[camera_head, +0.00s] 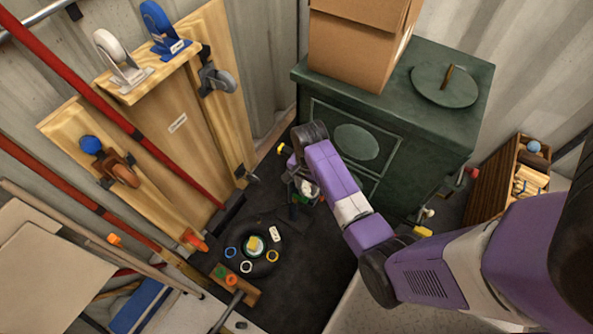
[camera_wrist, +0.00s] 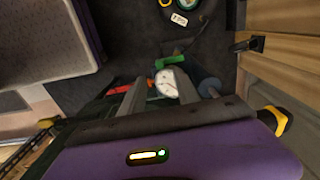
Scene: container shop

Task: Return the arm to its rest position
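My purple arm (camera_head: 332,180) reaches from the lower right across the front of the green cabinet. My gripper (camera_head: 303,192) is at its far end, low beside the cabinet and above the dark floor. In the wrist view, the two grey fingers of my gripper (camera_wrist: 158,80) stand apart, so it looks open. A round white dial gauge (camera_wrist: 167,84) shows between and beyond the fingers. Green and red parts lie close to it. I see no clear grip on the gauge, but the contact is partly hidden.
The green cabinet (camera_head: 350,110) carries a cardboard box (camera_head: 355,45) and a round lid (camera_head: 445,85). Wooden boards with casters (camera_head: 160,120) and red poles (camera_head: 90,80) lean at left. A black ring (camera_head: 232,262) with several small rings lies on the floor. A wooden crate (camera_head: 485,185) stands at right.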

